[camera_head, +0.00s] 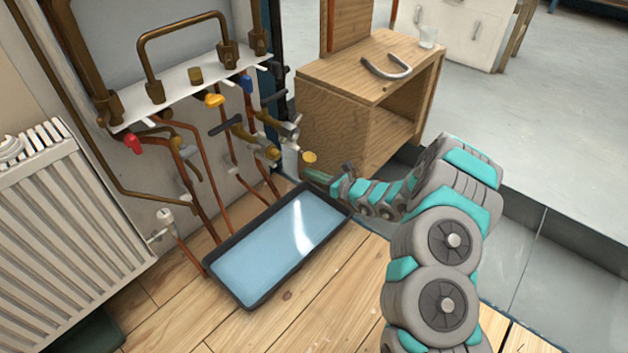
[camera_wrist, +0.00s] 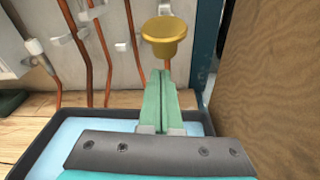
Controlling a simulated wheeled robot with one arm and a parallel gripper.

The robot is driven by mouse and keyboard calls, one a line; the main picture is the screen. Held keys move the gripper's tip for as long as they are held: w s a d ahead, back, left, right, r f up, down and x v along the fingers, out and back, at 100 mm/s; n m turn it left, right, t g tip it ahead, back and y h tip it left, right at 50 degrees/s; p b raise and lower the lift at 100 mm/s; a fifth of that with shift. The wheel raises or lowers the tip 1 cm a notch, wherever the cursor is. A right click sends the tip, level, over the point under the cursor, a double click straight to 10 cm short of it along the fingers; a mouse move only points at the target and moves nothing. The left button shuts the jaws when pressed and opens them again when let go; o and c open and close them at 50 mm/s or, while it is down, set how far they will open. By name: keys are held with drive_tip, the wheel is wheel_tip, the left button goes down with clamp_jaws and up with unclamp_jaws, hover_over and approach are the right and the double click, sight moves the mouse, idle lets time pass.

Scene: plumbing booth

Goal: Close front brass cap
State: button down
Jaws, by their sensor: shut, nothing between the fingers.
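A brass cap (camera_wrist: 164,36) with a wide flat top shows just beyond my fingertips in the wrist view. In the head view the brass cap (camera_head: 309,158) is a small golden disc beside the tip of my gripper (camera_head: 310,171). My gripper is shut and empty, and its green fingers (camera_wrist: 160,78) lie together in the wrist view, pointing at the cap's underside. I cannot tell whether the tips touch the cap. What the cap sits on is not visible. A second brass piece (camera_head: 195,76) stands on the white shelf (camera_head: 180,92).
Copper pipes and valves with red, yellow, blue and black handles (camera_head: 213,100) line the wall. A blue tray (camera_head: 318,241) lies on the floor below. A wooden cabinet (camera_head: 340,75) stands close on the right. A white radiator (camera_head: 65,215) is at the left.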

drive_tip(key=shift+d+r, duration=0.2)
drive_tip(key=shift+r, duration=0.65)
drive_tip(key=shift+r, duration=0.1)
drive_tip(key=shift+s+d+r+h+p, duration=0.1)
drive_tip(key=shift+h+p, duration=0.2)
drive_tip(key=shift+p, duration=0.15)
drive_tip(key=shift+g, duration=0.3)
